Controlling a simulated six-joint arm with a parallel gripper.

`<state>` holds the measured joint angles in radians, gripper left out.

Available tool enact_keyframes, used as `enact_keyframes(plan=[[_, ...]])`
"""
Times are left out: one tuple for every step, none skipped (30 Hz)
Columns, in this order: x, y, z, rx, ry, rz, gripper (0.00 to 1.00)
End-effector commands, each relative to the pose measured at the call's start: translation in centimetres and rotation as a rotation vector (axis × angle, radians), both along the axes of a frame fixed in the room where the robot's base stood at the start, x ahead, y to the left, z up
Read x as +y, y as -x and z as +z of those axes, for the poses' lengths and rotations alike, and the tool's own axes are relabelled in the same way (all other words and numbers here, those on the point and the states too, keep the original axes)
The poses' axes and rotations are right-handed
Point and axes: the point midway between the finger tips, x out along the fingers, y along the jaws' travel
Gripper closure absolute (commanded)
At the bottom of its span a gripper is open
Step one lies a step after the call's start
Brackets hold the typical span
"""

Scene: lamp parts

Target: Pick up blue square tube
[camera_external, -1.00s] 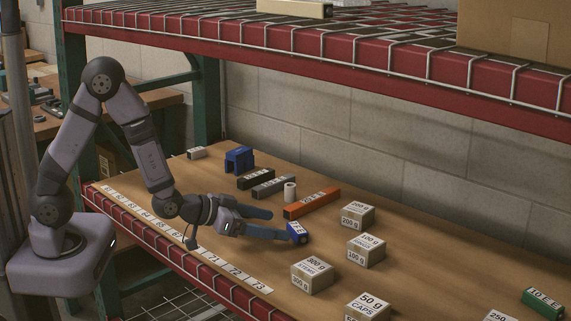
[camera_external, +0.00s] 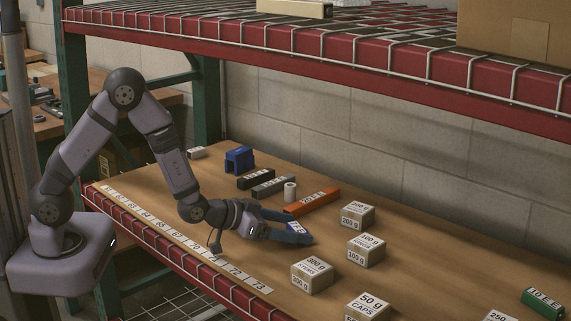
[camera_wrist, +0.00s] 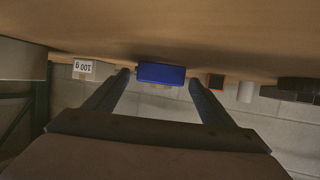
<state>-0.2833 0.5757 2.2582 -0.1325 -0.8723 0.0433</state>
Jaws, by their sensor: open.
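The blue square tube (camera_external: 297,228) is a short blue block with a pale label on top, standing on the wooden shelf board. My gripper (camera_external: 294,224) is open, low over the board, with its fingers reaching to either side of the tube. One finger partly hides the tube in the external view. In the wrist view the tube (camera_wrist: 161,73) sits between the two fingertips of my gripper (camera_wrist: 159,77), with a visible gap to the fingers there. Whether a finger touches it I cannot tell.
A blue bracket (camera_external: 239,159) is at the back left. Labelled boxes (camera_external: 312,275) stand to the right. The red upper shelf (camera_external: 400,80) runs above.

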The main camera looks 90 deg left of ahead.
Motion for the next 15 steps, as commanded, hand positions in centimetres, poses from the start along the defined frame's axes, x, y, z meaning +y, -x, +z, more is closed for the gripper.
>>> enact_keyframes(plan=[[0.0,0.01,0.0,0.0,0.0,0.0,0.23],[-0.01,0.02,0.01,0.0,0.0,0.0,0.28],[-0.01,0.02,0.01,0.0,0.0,0.0,0.38],[-0.01,0.02,0.01,0.0,0.0,0.0,0.45],[-0.01,0.01,0.02,0.0,0.0,0.0,0.52],[-0.01,0.02,0.02,0.0,0.0,0.0,0.62],[-0.01,0.02,0.02,0.0,0.0,0.0,0.68],[-0.01,0.02,0.02,0.0,0.0,0.0,0.68],[0.0,0.01,0.05,-0.001,0.0,0.0,0.68],[-0.01,0.01,0.05,-0.001,0.0,0.0,0.68],[-0.01,0.0,0.06,-0.001,0.0,0.0,0.68],[-0.01,0.01,0.05,-0.001,0.0,0.0,0.68],[-0.01,0.0,0.06,-0.001,0.0,0.0,0.68],[-0.01,0.0,0.06,-0.001,0.0,0.0,0.68],[-0.01,0.0,0.11,-0.001,0.0,0.0,0.68]])
